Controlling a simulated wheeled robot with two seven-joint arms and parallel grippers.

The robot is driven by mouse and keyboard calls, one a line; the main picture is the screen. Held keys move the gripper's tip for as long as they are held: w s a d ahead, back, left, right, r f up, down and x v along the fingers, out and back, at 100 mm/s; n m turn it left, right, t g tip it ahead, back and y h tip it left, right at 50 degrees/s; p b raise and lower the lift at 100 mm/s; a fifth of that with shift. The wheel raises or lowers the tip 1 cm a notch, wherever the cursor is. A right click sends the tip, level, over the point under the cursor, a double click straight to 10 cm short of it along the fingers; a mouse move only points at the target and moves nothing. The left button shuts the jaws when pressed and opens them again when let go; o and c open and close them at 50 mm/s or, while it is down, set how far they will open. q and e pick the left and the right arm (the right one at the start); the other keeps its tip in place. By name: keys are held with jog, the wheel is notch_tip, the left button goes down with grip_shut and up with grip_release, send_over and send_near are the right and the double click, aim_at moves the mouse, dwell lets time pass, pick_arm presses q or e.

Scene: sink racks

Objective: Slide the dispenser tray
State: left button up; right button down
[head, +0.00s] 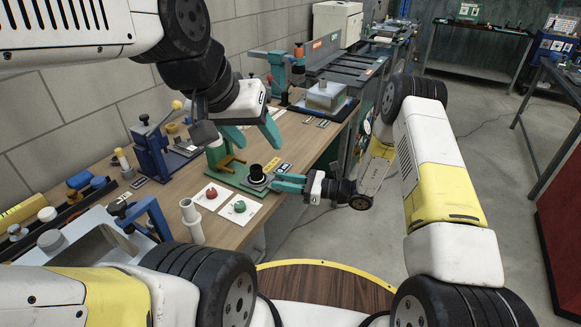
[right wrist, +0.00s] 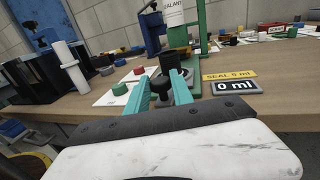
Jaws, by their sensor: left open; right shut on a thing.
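The green dispenser stand (head: 230,172) is on the wooden bench, with a white sealant cartridge (right wrist: 172,12) upright on it. A small grey tray with a black cup (head: 256,172) sits at the front end of its base. My right gripper (head: 280,183) comes in from the right at the tray. Its teal fingers (right wrist: 165,92) are shut on a black knob (right wrist: 161,86) at the front of the tray; the exact contact is partly hidden. My left gripper (head: 252,137) is open and empty above the dispenser, hiding part of its top.
Red (head: 211,193) and green (head: 239,206) knobs sit on white cards left of the tray. A white tube (head: 191,221) stands nearby. A yellow "SEAL 5 ml" label (right wrist: 229,76) and a "0 ml" display (right wrist: 236,88) lie right of the tray. A blue press (head: 152,150) stands further left.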

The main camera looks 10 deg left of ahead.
aim_at(258, 172)
jog(key=w+a, duration=0.1)
jog(key=a, duration=0.2)
jog(key=w+a, duration=0.1)
jog(key=a, duration=0.1)
jog(key=w+a, duration=0.1)
jog(key=a, duration=0.2)
jog(key=shift+w+a, duration=0.15)
jog(key=shift+a, duration=0.2)
jog(key=shift+r, duration=0.1)
jog(key=c, duration=1.1)
grip_release()
jog(key=shift+a, duration=0.15)
jog(key=shift+s+d, duration=0.2)
jog(key=shift+d, duration=1.75)
jog(key=shift+s+d, duration=0.15)
jog(key=shift+d, duration=1.8)
